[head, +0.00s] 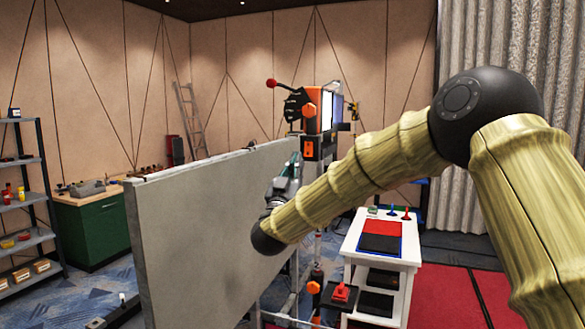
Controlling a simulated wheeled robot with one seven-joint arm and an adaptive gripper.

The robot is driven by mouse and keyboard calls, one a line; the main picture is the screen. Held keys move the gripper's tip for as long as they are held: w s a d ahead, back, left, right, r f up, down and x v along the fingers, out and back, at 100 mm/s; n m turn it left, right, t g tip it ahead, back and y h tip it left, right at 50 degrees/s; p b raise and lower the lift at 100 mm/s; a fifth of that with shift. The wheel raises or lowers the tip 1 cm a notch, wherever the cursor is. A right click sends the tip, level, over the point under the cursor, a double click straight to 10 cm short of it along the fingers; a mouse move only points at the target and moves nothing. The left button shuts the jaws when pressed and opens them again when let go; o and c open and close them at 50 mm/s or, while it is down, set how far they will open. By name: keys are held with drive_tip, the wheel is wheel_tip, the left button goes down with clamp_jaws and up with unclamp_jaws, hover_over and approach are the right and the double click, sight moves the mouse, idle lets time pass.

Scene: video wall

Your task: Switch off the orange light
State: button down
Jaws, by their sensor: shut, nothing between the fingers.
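An orange-framed box (322,113) with a bright white face stands at the top of a post in the middle of the head view. I cannot tell for sure whether it is the orange light.
The large grey panel (205,235) stands left of my arm. A white side table (355,243) stands right of the post. A red button (341,291) on a dark box is low in front of it. A shelf (28,210) and green cabinet (95,235) are at left.

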sight(304, 155)
drive_tip(key=w+p, duration=0.1)
drive_tip(key=w, duration=0.1)
drive_tip(key=w+d+r+p, duration=0.1)
drive_tip(key=w+p, duration=0.1)
drive_tip(key=w, duration=0.1)
drive_tip(key=shift+w+d+r+p, duration=0.3)
drive_tip(key=shift+d+r, duration=0.05)
drive_tip(key=shift+d, duration=0.05)
drive_tip(key=shift+w+d+f, duration=0.1)
drive_tip(key=shift+w+d, duration=0.05)
drive_tip(key=shift+w, duration=0.2)
drive_tip(key=shift+f, duration=0.15)
